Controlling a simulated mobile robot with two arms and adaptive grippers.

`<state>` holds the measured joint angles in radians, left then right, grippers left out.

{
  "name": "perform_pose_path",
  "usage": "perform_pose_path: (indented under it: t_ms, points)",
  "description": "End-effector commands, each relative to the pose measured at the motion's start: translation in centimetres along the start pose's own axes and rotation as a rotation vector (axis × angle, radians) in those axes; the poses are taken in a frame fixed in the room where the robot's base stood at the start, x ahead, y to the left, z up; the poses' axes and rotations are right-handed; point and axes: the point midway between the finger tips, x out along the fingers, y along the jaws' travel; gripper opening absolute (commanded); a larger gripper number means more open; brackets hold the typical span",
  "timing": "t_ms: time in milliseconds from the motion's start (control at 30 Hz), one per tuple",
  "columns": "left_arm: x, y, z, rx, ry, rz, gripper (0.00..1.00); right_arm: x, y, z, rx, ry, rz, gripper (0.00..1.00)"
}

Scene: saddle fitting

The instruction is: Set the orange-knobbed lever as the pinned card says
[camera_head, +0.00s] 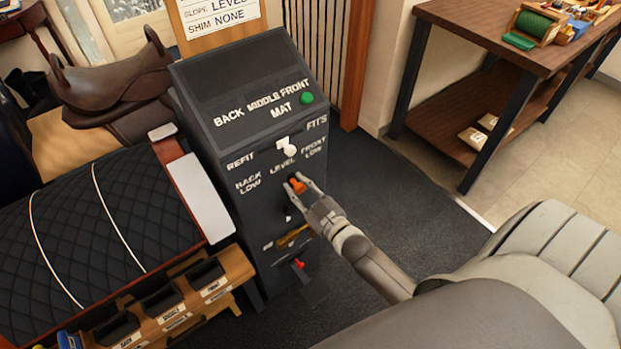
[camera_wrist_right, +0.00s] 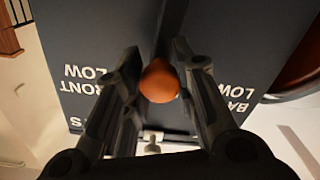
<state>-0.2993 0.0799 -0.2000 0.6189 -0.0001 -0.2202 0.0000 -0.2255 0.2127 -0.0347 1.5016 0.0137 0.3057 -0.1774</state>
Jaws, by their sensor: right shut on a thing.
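The orange-knobbed lever (camera_head: 297,187) is on the front of the dark grey cabinet (camera_head: 215,85), just below the word LEVEL, with BACK LOW to its left and FRONT LOW to its upper right. Its exact setting is hard to read behind the fingers. My right gripper (camera_head: 299,183) is shut on the orange knob, which also shows between its fingers (camera_wrist_right: 158,68) in the right wrist view as an orange ball (camera_wrist_right: 160,82). The pinned card (camera_head: 220,17) is cut off at the top; it reads slope LEVEL and shim NONE. My left gripper is not in view.
Above the lever is a white-knobbed switch (camera_head: 289,147) between REFIT and FITS, and a green button (camera_head: 307,98). Below are a yellow handle (camera_head: 292,236) and a red knob (camera_head: 298,264). A saddle (camera_head: 115,80) and black quilted pad (camera_head: 80,230) stand left; a wooden bench (camera_head: 490,25) stands right.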

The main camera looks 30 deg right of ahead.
Motion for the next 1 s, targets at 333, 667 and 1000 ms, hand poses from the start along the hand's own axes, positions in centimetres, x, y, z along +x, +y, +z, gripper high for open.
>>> perform_pose_path:
  t_ms: [333,667,1000]
  points:
    - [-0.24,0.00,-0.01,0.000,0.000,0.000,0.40,-0.04,-1.03,-0.27,-0.076,-0.001,-0.001,0.00]
    - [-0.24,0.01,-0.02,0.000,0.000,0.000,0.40,-0.04,-0.95,-0.25,-0.074,-0.001,-0.001,0.50]
    - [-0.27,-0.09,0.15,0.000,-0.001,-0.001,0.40,-0.30,-0.93,-0.27,-0.073,-0.001,0.000,0.50]
